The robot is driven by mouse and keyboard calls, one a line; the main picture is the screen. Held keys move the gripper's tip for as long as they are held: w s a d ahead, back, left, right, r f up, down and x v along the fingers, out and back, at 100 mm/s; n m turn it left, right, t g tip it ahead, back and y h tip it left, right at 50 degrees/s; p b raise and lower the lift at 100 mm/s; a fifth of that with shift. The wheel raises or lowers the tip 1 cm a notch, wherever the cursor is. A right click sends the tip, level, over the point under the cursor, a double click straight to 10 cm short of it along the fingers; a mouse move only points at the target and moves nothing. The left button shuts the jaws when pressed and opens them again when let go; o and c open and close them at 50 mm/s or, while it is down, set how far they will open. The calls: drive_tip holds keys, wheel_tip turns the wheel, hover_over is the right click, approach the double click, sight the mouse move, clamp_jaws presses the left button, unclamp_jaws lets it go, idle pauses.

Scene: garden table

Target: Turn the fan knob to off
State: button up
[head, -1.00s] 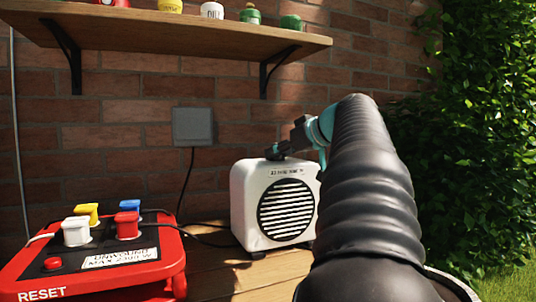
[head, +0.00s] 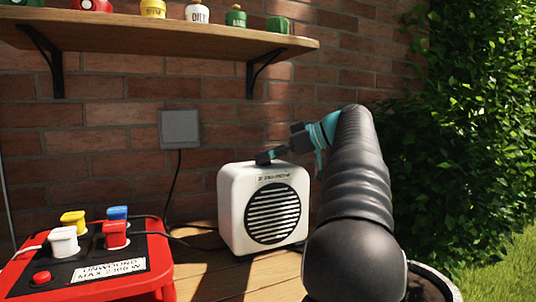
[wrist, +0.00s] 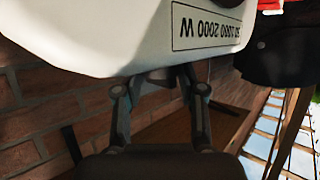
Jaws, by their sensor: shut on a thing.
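The fan is a white box heater (head: 231,222) with a round dark slatted grille, upright on the wooden table. Its label shows in the wrist view (wrist: 208,30), upside down, with wattage figures. My gripper (head: 264,158) reaches in from the right to the top of the fan, near the middle of its top edge. In the wrist view my gripper (wrist: 163,80) has its fingers drawn together at the fan's top, shut on the fan knob. The knob itself is hidden by the fingers, so its setting cannot be read.
A red power box (head: 150,262) with several coloured plugs and a red reset button stands at left. Cables run behind it to a grey wall box (head: 179,129). A wooden shelf (head: 150,38) with small pots hangs above. A hedge (head: 465,130) fills the right.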

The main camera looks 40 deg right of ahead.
drive_tip(key=shift+f, duration=0.25)
drive_tip(key=o, duration=1.1)
drive_tip(key=shift+o, duration=0.2)
drive_tip(key=shift+r, duration=0.1)
drive_tip(key=shift+d+r, duration=0.1)
drive_tip(key=v, duration=1.1)
drive_tip(key=shift+s+d+r, duration=0.15)
drive_tip(key=shift+s, duration=0.2)
